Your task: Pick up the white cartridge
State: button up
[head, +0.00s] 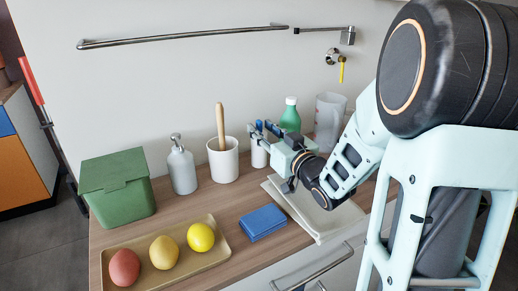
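A white cylinder (259,154), which looks like the white cartridge, stands upright near the back of the wooden counter, just right of the white utensil pot. My gripper (263,129) reaches in from the right, with its blue-tipped fingers at the cylinder's top. The fingers overlap the cylinder's upper part in this view and hide it. I cannot tell whether they touch it or how far apart they are. The cylinder's lower part is visible and seems to be on the counter.
A pot (223,160) with a wooden handle and a grey dispenser (182,170) stand left. A green bottle (290,117) and clear jug (329,122) stand behind my gripper. A cloth (318,219) lies below my arm; a blue sponge (262,222) and fruit tray (215,256) are in front.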

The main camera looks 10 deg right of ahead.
jog(key=shift+x, duration=1.2)
grip_shut()
